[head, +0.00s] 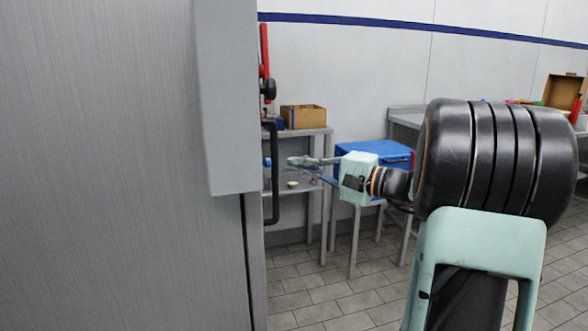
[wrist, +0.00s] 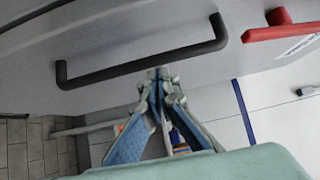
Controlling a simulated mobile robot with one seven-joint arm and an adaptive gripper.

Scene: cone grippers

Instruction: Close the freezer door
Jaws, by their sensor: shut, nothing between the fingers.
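The freezer's large brushed-grey metal side (head: 110,170) fills the left of the head view, with a dark vertical seam near its right edge. A black bar handle (head: 274,175) stands out past that edge, seen nearly edge-on. In the wrist view the grey door face (wrist: 120,40) spans the top, with the black handle (wrist: 150,65) across it. My gripper (head: 292,162) is right of the handle, fingers pointing at it. In the wrist view my gripper (wrist: 160,74) is shut and empty, its tips close to the handle. I cannot tell whether they touch. How far the door stands open is unclear.
A red lever (head: 265,55) sits above the handle; it also shows in the wrist view (wrist: 282,30). Behind are a metal shelf table (head: 312,132) with a cardboard box (head: 303,117), and a blue lidded box (head: 378,152) on a stand. Tiled floor (head: 320,300) is open below.

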